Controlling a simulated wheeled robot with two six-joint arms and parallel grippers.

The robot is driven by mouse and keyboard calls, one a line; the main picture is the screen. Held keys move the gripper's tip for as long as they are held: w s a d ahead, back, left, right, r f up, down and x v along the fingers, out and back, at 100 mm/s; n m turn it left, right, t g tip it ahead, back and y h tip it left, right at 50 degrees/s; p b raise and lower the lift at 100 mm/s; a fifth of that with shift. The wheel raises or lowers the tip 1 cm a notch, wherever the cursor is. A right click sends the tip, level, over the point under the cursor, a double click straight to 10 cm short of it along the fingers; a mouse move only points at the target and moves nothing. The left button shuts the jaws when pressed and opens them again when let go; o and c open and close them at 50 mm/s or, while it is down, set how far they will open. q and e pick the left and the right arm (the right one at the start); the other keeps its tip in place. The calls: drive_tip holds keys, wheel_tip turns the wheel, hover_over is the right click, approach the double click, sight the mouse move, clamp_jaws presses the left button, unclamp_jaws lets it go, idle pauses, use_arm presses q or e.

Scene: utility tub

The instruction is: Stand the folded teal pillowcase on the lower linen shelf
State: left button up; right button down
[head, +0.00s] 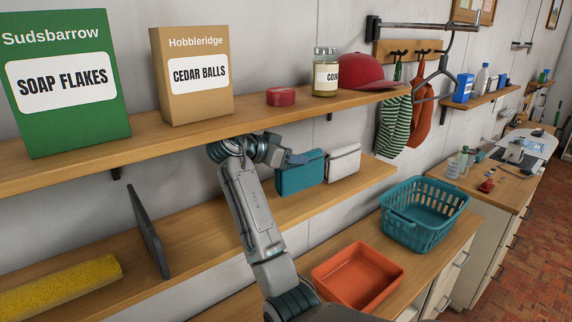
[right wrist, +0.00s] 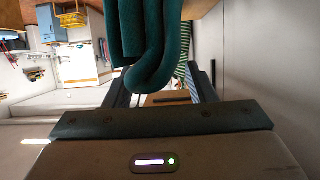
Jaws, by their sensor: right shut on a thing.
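The folded teal pillowcase (head: 301,177) is upright at the lower linen shelf (head: 205,226), just left of a folded white cloth (head: 344,162). I cannot tell whether its bottom edge touches the board. My right gripper (head: 296,159) is at its upper left part and is shut on it. In the right wrist view the layered folds of the teal pillowcase (right wrist: 150,45) sit between the two fingers (right wrist: 160,88). My left gripper is not in view.
The upper shelf (head: 180,138) overhangs close above my right gripper, with a green soap box (head: 68,120), a cedar balls box (head: 192,100), a jar and a red cap. A dark upright divider (head: 148,232) and yellow roll (head: 62,287) occupy the lower shelf's left. An orange tray (head: 357,274) and teal basket (head: 425,207) stand below.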

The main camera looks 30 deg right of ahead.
drive_tip(key=shift+w+r, duration=0.15)
drive_tip(key=shift+w, duration=0.4)
drive_tip(key=shift+w+a, duration=0.1)
drive_tip(key=shift+w, duration=0.25)
drive_tip(key=shift+f, duration=0.55)
wheel_tip(320, 180, down, 3)
drive_tip(key=shift+r, duration=0.2)
drive_tip(key=c, duration=0.6)
unclamp_jaws()
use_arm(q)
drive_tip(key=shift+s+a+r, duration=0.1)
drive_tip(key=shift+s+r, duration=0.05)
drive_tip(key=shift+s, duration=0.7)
use_arm(e)
drive_tip(key=shift+a, duration=0.1)
